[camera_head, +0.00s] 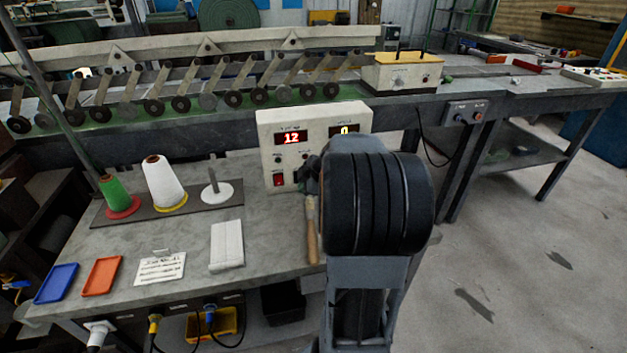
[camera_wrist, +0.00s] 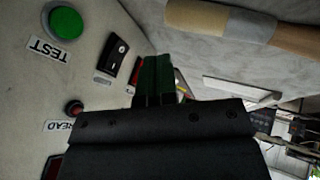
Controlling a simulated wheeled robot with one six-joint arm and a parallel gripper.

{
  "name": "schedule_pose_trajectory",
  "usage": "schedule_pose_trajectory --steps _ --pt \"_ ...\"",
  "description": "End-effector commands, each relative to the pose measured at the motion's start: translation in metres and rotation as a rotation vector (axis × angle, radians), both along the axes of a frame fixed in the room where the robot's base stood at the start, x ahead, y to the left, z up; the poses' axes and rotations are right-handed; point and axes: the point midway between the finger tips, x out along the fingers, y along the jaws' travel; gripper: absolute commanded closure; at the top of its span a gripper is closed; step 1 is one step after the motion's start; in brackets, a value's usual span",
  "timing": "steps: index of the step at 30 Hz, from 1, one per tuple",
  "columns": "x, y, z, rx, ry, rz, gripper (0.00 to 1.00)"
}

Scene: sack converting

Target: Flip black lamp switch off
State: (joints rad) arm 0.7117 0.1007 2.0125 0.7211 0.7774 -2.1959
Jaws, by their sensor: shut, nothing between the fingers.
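The black lamp switch (camera_wrist: 115,62) is a small black rocker with a white mark, on the pale panel in the wrist view. A small label sits just below it. In the head view it is hidden behind my arm. My gripper (camera_wrist: 157,66) is shut and empty, its dark fingertips just right of the switch; whether they touch it I cannot tell. In the head view my gripper (camera_head: 308,174) is partly hidden by my wrist, in front of the pale control box (camera_head: 267,133) with red digits. Which way the rocker is set is unclear.
A green TEST button (camera_wrist: 66,22) and a small red button (camera_wrist: 73,108) flank the switch. A wooden-handled tool (camera_head: 312,235) lies on the bench near my gripper. Thread cones (camera_head: 163,180) stand left.

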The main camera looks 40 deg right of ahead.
Motion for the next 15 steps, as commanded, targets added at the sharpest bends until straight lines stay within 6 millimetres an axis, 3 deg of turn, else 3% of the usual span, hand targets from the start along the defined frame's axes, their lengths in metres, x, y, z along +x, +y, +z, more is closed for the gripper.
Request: schedule_pose_trajectory --steps 6,15 --pt "0.024 -0.01 -0.006 0.0 0.001 0.0 1.0" --pt "0.038 -0.016 -0.008 -0.001 0.0 0.001 1.0"
